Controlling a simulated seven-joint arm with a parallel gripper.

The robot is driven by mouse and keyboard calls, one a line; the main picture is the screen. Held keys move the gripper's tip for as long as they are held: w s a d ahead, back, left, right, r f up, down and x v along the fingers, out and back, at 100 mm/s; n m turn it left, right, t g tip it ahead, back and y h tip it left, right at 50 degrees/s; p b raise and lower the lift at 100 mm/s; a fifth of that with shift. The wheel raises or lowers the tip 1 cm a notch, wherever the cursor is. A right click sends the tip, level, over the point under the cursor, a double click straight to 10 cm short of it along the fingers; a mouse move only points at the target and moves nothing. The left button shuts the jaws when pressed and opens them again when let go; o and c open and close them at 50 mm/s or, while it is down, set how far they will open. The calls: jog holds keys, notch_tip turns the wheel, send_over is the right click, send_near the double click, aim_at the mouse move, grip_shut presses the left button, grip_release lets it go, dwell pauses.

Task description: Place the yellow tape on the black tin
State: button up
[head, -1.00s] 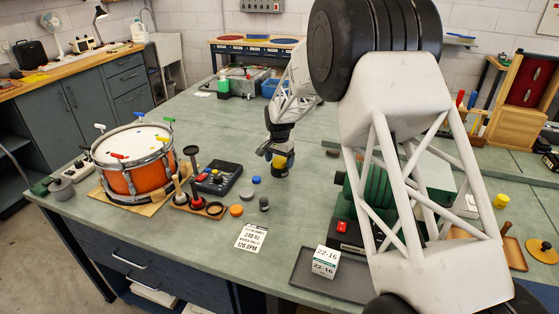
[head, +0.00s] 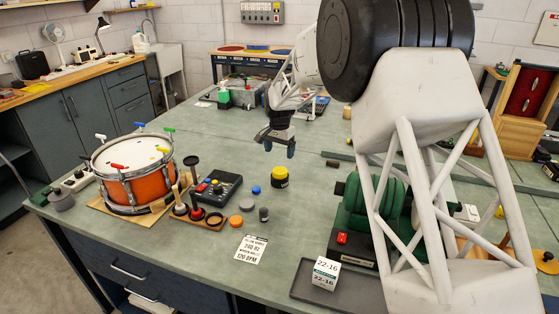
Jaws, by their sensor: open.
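The yellow tape (head: 279,172) sits on top of the black tin (head: 280,184) on the green bench top, right of the black control box. It looks level and roughly centred, and the tin stands upright. My gripper (head: 279,149) is above and behind them in the picture, fingers pointing down, open and empty. A gap shows between its fingertips and the tape.
A blue cap (head: 256,190), an orange disc (head: 236,221) and a grey cylinder (head: 263,214) lie in front of the tin. The control box (head: 218,187) and an orange drum (head: 135,183) stand left. A green-rolled machine (head: 362,205) stands right. Bench behind is mostly clear.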

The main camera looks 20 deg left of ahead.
jog(key=shift+r, duration=1.55)
jog(key=s+d+r, duration=0.5)
jog(key=s+d, duration=0.1)
jog(key=d, duration=0.4)
jog(key=s+d+r+t, duration=0.1)
jog(key=s+d+r, duration=0.5)
jog(key=d, duration=0.4)
jog(key=s+d+r, duration=0.5)
jog(key=s+d, duration=0.2)
jog(key=d, duration=0.4)
jog(key=s+d+f, duration=0.1)
jog(key=s+d, duration=0.5)
jog(key=s, duration=0.5)
jog(key=s+d+f+n+t, duration=0.1)
jog(key=s+d+f, duration=0.1)
jog(key=s+d, duration=0.4)
jog(key=s+d+f+n, duration=0.1)
jog(key=s+d, duration=0.5)
jog(key=s, duration=0.9)
jog(key=shift+s+d+f+t, duration=0.2)
jog(key=shift+s+f+t, duration=0.15)
jog(key=shift+f, duration=0.2)
